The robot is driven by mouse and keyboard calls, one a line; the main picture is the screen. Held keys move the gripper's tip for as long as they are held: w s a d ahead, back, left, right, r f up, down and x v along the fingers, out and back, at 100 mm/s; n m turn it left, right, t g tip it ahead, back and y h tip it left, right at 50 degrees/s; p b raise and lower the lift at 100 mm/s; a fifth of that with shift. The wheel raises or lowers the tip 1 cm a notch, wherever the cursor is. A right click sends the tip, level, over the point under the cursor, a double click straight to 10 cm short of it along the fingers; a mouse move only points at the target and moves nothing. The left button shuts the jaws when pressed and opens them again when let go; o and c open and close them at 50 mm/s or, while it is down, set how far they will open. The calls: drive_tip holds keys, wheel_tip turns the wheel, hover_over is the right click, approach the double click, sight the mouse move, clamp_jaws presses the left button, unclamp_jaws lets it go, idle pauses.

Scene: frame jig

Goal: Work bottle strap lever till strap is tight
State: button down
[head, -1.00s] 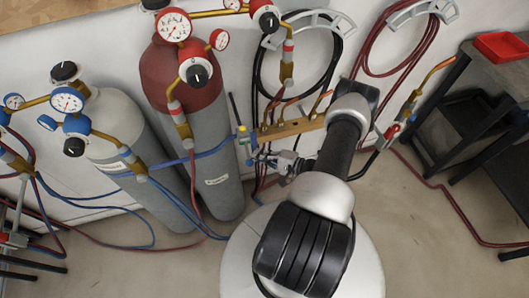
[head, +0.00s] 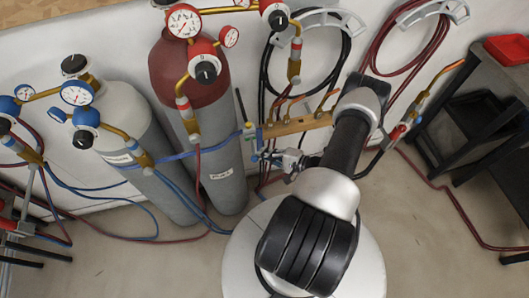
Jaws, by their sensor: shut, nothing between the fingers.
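A blue strap (head: 205,151) runs across the fronts of a grey cylinder with a red shoulder (head: 216,150) and a pale grey cylinder (head: 140,125). Its right end meets a small ratchet with a green and yellow part (head: 251,139) beside the wooden rail. A thin dark upright bar (head: 240,104) stands just above the ratchet; I cannot tell whether it is the lever. My gripper (head: 264,157) is shut and empty, close to the right side of the ratchet. It is too small to tell whether they touch. Both cylinders stand upright.
Brass regulators with gauges (head: 184,20) project from the cylinder tops. A wooden rail with copper pipes (head: 292,127) lies just above my gripper. Coiled hoses (head: 345,50) hang on the wall. A dark shelf with a red tray (head: 508,48) stands right. Hoses cross the floor.

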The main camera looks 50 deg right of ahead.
drive_tip(key=shift+s+a+r, duration=0.1)
drive_tip(key=shift+s+r, duration=0.05)
drive_tip(key=s+a+r+m+g+y+p, duration=0.1)
drive_tip(key=s+a+r+m+g+p, duration=0.1)
drive_tip(key=s+r+m+g+p, duration=0.1)
drive_tip(key=shift+s+a+r+g+p, duration=0.4)
drive_tip(key=shift+s+r+g+p, duration=0.4)
drive_tip(key=shift+r+p, duration=0.5)
drive_tip(key=shift+w, duration=0.1)
wheel_tip(320, 180, down, 4)
drive_tip(key=d+b, duration=0.2)
drive_tip(key=b, duration=0.3)
drive_tip(key=w+d+r+p+v, duration=0.1)
drive_tip(key=p+v, duration=0.2)
drive_tip(key=v, duration=0.7)
drive_tip(key=shift+w, duration=0.15)
